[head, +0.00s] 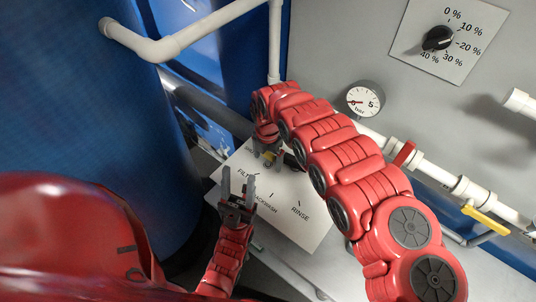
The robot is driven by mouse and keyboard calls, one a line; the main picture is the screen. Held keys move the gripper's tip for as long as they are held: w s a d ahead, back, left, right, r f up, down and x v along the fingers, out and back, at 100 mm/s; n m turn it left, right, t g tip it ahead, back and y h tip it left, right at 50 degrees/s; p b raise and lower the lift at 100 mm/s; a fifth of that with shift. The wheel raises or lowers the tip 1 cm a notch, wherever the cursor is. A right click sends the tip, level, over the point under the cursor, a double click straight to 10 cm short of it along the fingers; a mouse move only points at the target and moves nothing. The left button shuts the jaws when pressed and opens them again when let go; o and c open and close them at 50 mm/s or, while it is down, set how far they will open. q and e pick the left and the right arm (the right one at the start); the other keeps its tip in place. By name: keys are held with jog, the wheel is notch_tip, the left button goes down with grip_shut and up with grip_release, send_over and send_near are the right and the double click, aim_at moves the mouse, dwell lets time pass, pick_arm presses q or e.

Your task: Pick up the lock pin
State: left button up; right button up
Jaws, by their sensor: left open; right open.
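A white plate (300,232) carries the labels FILTER, BACKWASH and RINSE with tick marks. My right gripper (268,161) is over the plate's upper part, pointing down, with its jaws open. A small yellow part (268,156) shows between or just behind its fingers; I cannot tell whether this is the lock pin. A dark bar-like part (292,162) lies just right of the fingers, partly hidden by my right arm. My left gripper (238,184) is open and empty, its fingers pointing up the picture near the FILTER label. No lock pin can be made out clearly.
A pressure gauge (364,99) and white pipe with a red-handled valve (404,153) and a yellow lever (484,218) run along the right. A percent dial (438,38) is on the grey wall. A blue tank (85,110) stands left. The plate's lower right is clear.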

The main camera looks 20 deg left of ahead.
jog(key=shift+f, duration=0.2)
jog(key=c, duration=1.5)
jog(key=shift+o, duration=0.2)
jog(key=shift+a+r, duration=0.1)
jog(key=shift+r, duration=0.1)
